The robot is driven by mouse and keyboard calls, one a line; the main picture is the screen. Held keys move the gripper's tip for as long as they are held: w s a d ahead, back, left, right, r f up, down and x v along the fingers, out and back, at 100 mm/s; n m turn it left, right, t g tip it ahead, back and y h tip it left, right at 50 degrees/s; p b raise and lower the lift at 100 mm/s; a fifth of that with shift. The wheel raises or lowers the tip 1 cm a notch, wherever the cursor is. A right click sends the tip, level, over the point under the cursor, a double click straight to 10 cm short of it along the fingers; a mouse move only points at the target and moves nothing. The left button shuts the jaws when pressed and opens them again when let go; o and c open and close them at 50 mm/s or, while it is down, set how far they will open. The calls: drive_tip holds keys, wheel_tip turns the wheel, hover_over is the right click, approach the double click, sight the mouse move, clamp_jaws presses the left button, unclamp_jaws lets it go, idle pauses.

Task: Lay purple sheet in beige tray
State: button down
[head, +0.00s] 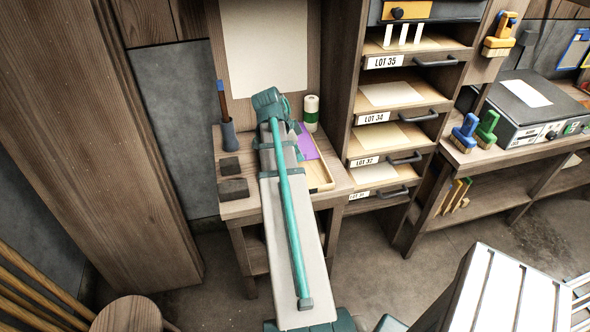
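A purple sheet (308,146) shows in part just right of my arm, over the small table. A beige tray (329,184) with a low rim sits on that table. The sheet is at the tray's far end in the picture; I cannot tell whether it lies in the tray or is held above it. My arm covers the left parts of both the sheet and the tray.
The table (241,207) also bears a white-and-green roll (311,112), a grey holder (229,136) with a brush, and dark blocks (233,189). A wooden drawer cabinet (343,115) with labelled shelves stands close on the right. A blank board (268,45) is behind.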

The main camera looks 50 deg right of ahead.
drive_tip(key=shift+f+p, duration=0.7)
drive_tip(key=shift+f, duration=3.55)
drive_tip(key=shift+f, duration=0.2)
drive_tip(key=c, duration=1.3)
unclamp_jaws()
drive_tip(key=shift+r, duration=0.1)
drive_tip(key=b+v, duration=0.1)
drive_tip(key=v, duration=1.1)
drive_tip(key=shift+a+r+b, duration=0.1)
drive_tip(key=shift+b, duration=0.25)
